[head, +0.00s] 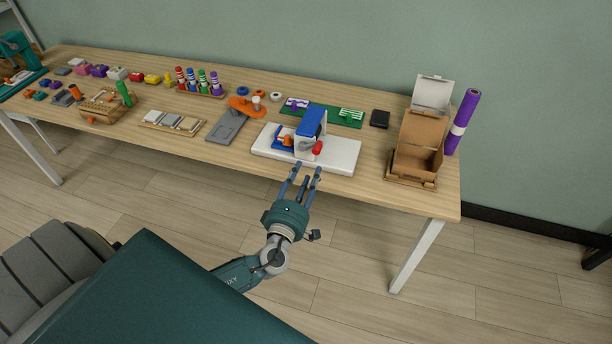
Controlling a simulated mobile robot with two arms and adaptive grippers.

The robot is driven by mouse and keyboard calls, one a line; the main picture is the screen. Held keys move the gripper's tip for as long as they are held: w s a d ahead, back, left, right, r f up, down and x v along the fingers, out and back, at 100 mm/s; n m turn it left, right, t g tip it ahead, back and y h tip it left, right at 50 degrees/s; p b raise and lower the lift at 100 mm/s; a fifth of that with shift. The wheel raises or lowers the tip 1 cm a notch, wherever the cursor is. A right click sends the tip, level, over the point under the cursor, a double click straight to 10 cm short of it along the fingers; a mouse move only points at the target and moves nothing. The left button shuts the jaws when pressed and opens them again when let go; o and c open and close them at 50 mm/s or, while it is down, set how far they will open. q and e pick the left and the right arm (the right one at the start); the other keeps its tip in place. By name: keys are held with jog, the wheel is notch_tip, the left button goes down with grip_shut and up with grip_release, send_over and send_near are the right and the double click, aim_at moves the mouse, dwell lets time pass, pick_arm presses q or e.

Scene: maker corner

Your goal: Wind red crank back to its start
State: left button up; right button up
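The red crank (317,148) shows as a small red knob on the front right side of a blue and grey device (312,123). The device stands on a white base board (343,158) near the table's front edge. My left gripper (305,176) is just in front of the board, below the crank in the picture. Its fingers are spread, empty and point toward the device. They look apart from the crank, but the exact gap is hard to judge. The crank's arm is too small to read its angle. My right gripper is not in view.
The wooden table (360,185) is clear between the white board and the open cardboard box (418,150). A grey tray (226,127) and an orange piece (246,107) lie left of the board. A green board (325,113) lies behind it.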

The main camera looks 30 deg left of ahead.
pick_arm(q)
jog(key=c, duration=0.3)
jog(key=shift+a+n, duration=0.2)
jog(key=shift+n, duration=0.3)
jog(key=c, duration=0.4)
jog(key=a+n, duration=0.1)
jog(key=n, duration=0.2)
jog(key=a+n+g+y+b, duration=0.1)
jog(key=n, duration=0.3)
jog(key=a+n, duration=0.1)
jog(key=n, duration=0.3)
jog(key=shift+s+a+f+b, duration=0.1)
jog(key=shift+a+f+b, duration=0.05)
jog(key=shift+a+b, duration=0.2)
grip_shut()
notch_tip(320, 180, up, 9)
jog(key=s+a+m+h+b, duration=0.2)
jog(key=m+h+b, duration=0.25)
jog(key=m, duration=1.95)
jog(key=p, duration=0.1)
send_over(307, 145)
jog(key=s+d, duration=0.3)
jog(key=s, duration=0.2)
jog(key=shift+y, duration=0.35)
jog(key=shift+w+a+f, duration=0.1)
jog(key=shift+w+f, duration=0.05)
jog(key=shift+f, duration=1.25)
jog(key=shift+w+a+f, duration=0.1)
jog(key=shift+f, duration=1.25)
